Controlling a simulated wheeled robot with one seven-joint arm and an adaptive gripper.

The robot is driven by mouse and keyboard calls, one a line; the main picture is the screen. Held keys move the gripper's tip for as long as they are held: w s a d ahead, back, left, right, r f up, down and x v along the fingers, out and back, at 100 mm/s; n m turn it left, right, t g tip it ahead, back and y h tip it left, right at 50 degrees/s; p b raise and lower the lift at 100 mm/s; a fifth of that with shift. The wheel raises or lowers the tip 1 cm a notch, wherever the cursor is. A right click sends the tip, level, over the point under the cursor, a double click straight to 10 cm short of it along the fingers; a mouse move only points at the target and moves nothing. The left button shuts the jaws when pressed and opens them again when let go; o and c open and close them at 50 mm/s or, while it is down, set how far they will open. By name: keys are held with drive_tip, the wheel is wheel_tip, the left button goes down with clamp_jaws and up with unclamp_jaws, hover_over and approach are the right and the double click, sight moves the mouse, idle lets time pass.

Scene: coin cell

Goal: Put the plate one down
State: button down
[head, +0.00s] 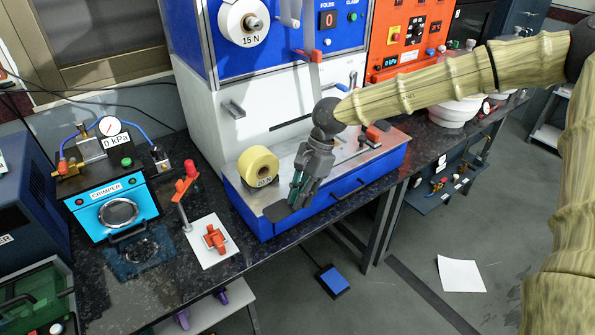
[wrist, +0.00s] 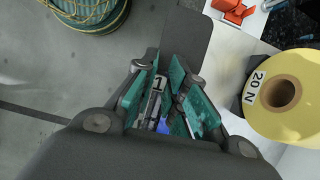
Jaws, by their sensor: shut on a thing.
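Plate one is a flat dark grey piece with a white tag marked 1. In the head view its dark end (head: 275,212) sticks out below my gripper (head: 295,193), over the front left of the blue-sided bench unit. In the wrist view the plate (wrist: 185,40) reaches out beyond my gripper (wrist: 172,85), and the tag shows between the green finger pads. My gripper is shut on the plate. Whether the plate touches the surface below cannot be told.
A yellow roll marked 20 N (head: 260,168) stands just left of my gripper. A white board (head: 205,252) with orange clamp parts lies further left, beside the blue crimper (head: 112,212). The floor lies beyond the bench's front edge.

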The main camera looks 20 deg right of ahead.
drive_tip(key=m+t+b, duration=0.1)
drive_tip(key=m+t, duration=0.1)
drive_tip(key=m, duration=0.3)
drive_tip(key=shift+a+r, duration=0.1)
drive_tip(key=shift+r, duration=0.05)
drive_tip(key=m+t, duration=0.1)
drive_tip(key=m, duration=0.1)
drive_tip(key=m+b, duration=0.1)
drive_tip(key=m, duration=0.1)
drive_tip(key=shift+s+r+m+t, duration=0.2)
drive_tip(key=shift+r+m+t, duration=0.1)
drive_tip(key=shift+r+t, duration=0.1)
drive_tip(key=w+d+m+h+p, duration=0.1)
drive_tip(key=w+m, duration=0.2)
drive_tip(key=w, duration=0.1)
drive_tip(key=w+d+m+t+p, duration=0.1)
drive_tip(key=w+m, duration=0.2)
drive_tip(key=w, duration=0.2)
drive_tip(key=w+d+r+m+t+h+p, duration=0.1)
drive_tip(key=w+m, duration=0.1)
drive_tip(key=w, duration=0.2)
drive_tip(key=shift+w+d+m+h, duration=0.3)
drive_tip(key=shift+w+d+m, duration=0.05)
drive_tip(key=shift+m, duration=0.05)
drive_tip(key=shift+f+p, duration=0.6)
drive_tip(key=shift+f, duration=1.2)
drive_tip(key=c, duration=1.5)
unclamp_jaws()
drive_tip(key=shift+f, duration=0.1)
drive_tip(key=shift+o, duration=0.2)
